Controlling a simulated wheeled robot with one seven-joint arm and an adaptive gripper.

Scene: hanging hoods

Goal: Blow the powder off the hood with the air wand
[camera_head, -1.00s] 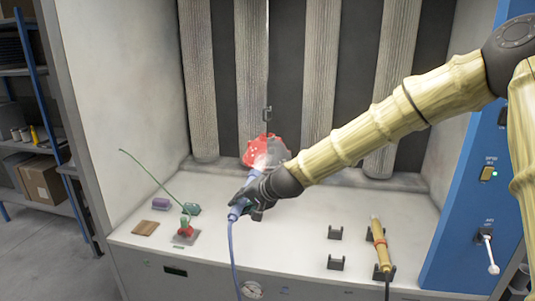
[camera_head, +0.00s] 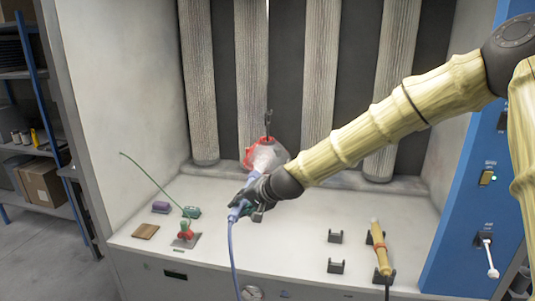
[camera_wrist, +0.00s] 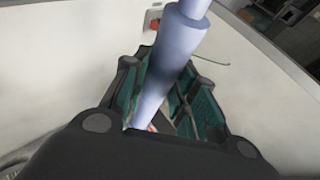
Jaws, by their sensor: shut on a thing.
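The hood (camera_head: 278,156) hangs from a dark hook in front of the filter columns. It shows red along its left and top edges and pale grey on its front and right. A whitish haze covers part of its front, so I cannot tell how much powder is on it. My gripper (camera_head: 246,203) is shut on the blue air wand (camera_head: 240,211), below and slightly left of the hood, apart from it. The wand's tip is hard to make out against the haze. In the wrist view the wand (camera_wrist: 172,55) runs between the green-padded fingers (camera_wrist: 160,100).
A yellow tool (camera_head: 380,250) rests in holders at the right of the bench, beside empty brackets (camera_head: 335,266). At left are a red-and-green stand (camera_head: 185,231) with a thin green rod, a brown pad (camera_head: 146,231) and a purple block (camera_head: 160,207). A blue panel (camera_head: 460,200) bounds the right.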

